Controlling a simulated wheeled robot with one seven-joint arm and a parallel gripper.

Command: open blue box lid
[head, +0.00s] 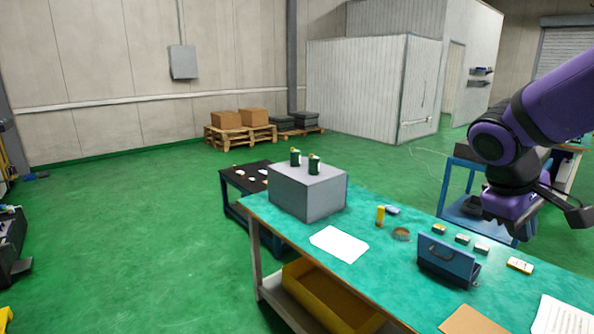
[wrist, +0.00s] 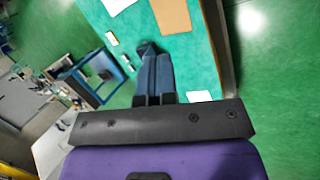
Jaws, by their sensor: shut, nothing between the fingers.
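A dark blue box (head: 447,262) stands on the teal table in the right half of the head view. A flat blue panel with a small handle (head: 438,248) faces the camera; I cannot tell how far the lid is raised. My gripper (head: 512,222) hangs above and to the right of the box in the head view, apart from it.
The teal table (head: 375,255) also carries a grey block (head: 307,190) with two green cans, a yellow cylinder (head: 380,215), a round tin (head: 401,234), several small boxes, a white sheet (head: 340,244) and brown card (head: 467,321). A blue trolley (head: 462,190) stands behind.

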